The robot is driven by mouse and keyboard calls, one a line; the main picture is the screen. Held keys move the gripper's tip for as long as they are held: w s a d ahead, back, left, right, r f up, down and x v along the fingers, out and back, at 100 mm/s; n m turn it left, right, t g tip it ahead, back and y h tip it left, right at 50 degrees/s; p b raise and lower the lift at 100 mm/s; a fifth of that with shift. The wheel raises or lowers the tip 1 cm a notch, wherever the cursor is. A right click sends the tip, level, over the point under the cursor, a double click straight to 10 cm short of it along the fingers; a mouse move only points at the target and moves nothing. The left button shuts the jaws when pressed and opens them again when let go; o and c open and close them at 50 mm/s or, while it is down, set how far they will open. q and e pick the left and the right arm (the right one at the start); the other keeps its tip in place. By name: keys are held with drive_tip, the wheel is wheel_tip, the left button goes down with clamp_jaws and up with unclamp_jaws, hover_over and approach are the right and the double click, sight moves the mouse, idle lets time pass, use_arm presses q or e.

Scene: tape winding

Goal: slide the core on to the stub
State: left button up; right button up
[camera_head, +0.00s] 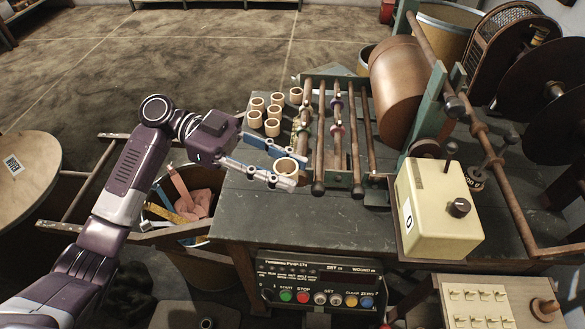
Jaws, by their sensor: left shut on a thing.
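My left gripper (294,172) reaches in from the left over the table's left part. It is shut on a pale tan ring-shaped core (286,166), with one finger on its far side and one on its near side. The core's open end faces up toward the camera. It is held just left of the ends of the brown rods (318,186). I cannot tell for sure which part is the stub; a long brown shaft (431,47) with a dark end runs above the right side of the table. My right gripper is not in view.
Several loose cores (273,127) stand behind the gripper. A copper-coloured roll (396,85) and a cream control box (437,212) stand to the right. A button panel (322,282) is at the table's front. The dark tabletop (290,222) before the rods is clear.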

use_arm(q)
drive_tip(key=s+a+r+n+t, duration=0.5)
drive_tip(key=a+r+n+t, duration=0.1)
drive_tip(key=r+t, duration=0.25)
drive_tip(key=w+d+n+t+y, duration=0.2)
drive_tip(key=w+d+n+t, duration=0.35)
drive_tip(key=w+d, duration=0.35)
drive_tip(key=s+a+f+m+g, duration=0.1)
drive_tip(key=f+m+g, duration=0.2)
drive_tip(key=m+g, duration=0.2)
drive_tip(key=s+a+f+m+g+y, duration=0.1)
drive_tip(key=f+m+g, duration=0.2)
drive_tip(key=m+g, duration=0.2)
drive_tip(key=s+a+f+m+g, duration=0.1)
drive_tip(key=f+m+g, duration=0.2)
drive_tip(key=m+g, duration=0.3)
drive_tip(key=shift+s+a+f+g, duration=0.1)
drive_tip(key=shift+a+f+g, duration=0.1)
drive_tip(key=shift+g, duration=0.7)
drive_tip(key=shift+s+a+f+g, duration=0.1)
drive_tip(key=shift+a+g, duration=0.1)
drive_tip(key=shift+g, duration=0.7)
drive_tip(key=shift+s+f+m+g+y, duration=0.25)
drive_tip(key=shift+m+g+y, duration=0.3)
drive_tip(key=shift+y, duration=0.15)
drive_tip(key=shift+a, duration=0.1)
drive_tip(key=shift+a+f+m+g+y, duration=0.15)
drive_tip(key=shift+a+m+g+y, duration=0.05)
drive_tip(key=shift+m+g+y, duration=0.1)
drive_tip(key=shift+f, duration=0.1)
